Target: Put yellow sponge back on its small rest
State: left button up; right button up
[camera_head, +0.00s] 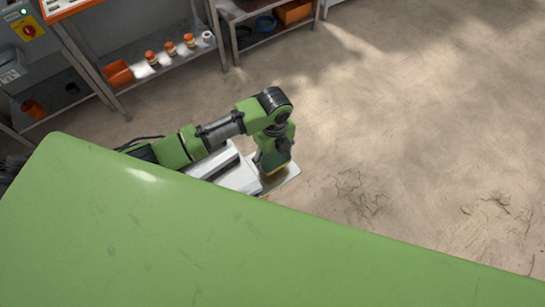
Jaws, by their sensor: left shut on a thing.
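My left gripper (273,162) reaches in from the left and points down over a white machine part or small table. It is shut on the yellow sponge (278,170), of which only a thin yellow strip shows below the fingers. A pale flat plate (289,177) lies under and beside the gripper. I cannot tell whether the sponge touches this plate. The small rest cannot be made out clearly. My right gripper is not in view.
A large green surface fills the foreground and hides what lies below the plate. A white housing (235,176) stands left of the gripper. Metal shelves (170,65) with orange-capped jars and orange bins stand at the back left.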

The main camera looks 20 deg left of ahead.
aim_at(272, 159)
pick_arm(q)
jog(key=shift+w+a+f, duration=0.2)
jog(key=shift+w+f, duration=0.15)
jog(key=shift+f, duration=0.15)
notch_tip(272, 159, down, 3)
jog(key=shift+a+f, duration=0.1)
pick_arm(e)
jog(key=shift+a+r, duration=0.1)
pick_arm(q)
jog(key=shift+f, duration=0.15)
jog(key=o, duration=1)
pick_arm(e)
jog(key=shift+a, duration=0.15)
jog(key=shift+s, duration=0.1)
